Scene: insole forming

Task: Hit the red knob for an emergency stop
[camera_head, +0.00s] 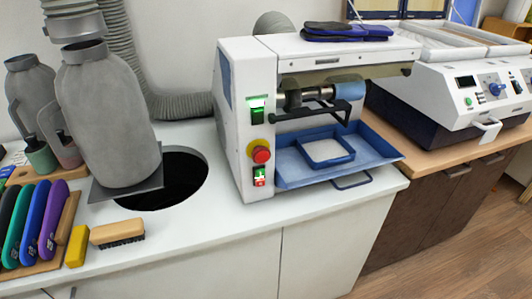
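The red knob (262,155) is a round button on a yellow base, on the front left of the white machine (235,100). A green-lit switch (257,110) is above it, and a switch with red and green parts (260,177) is just below it. Nothing covers the knob. Whether it is pressed in, I cannot tell. Neither of my grippers shows in the head view.
A blue tray (370,145) sticks out of the machine's front. A grey canister (110,120) stands left, beside a dark round hole (180,185) in the white counter (225,222). A brush (117,233) lies near the counter's front. A second machine (440,85) stands right.

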